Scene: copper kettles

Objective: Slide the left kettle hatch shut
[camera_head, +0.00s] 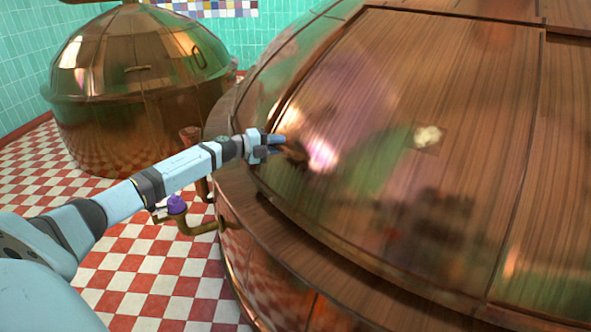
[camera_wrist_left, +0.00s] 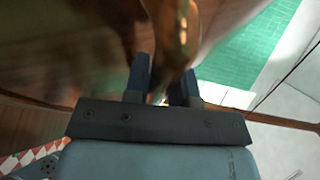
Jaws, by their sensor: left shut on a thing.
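The near copper kettle (camera_head: 255,85) fills the right of the head view. Its large curved hatch panel (camera_head: 400,110) is framed by dark seams on the dome. My left gripper (camera_head: 280,146) is at the left edge of this panel. In the left wrist view, the two blue fingers (camera_wrist_left: 162,88) are shut on a copper handle (camera_wrist_left: 172,50) that runs up between them. The handle's far end blends into the reflections. Whether the hatch is fully shut cannot be told. My right gripper is not in view.
A second copper kettle (camera_head: 140,90) stands at the back left. A copper pipe with a purple valve knob (camera_head: 177,204) is under my left forearm, beside the near kettle's rim (camera_head: 330,270). The red-and-white checked floor (camera_head: 150,270) is open between the kettles.

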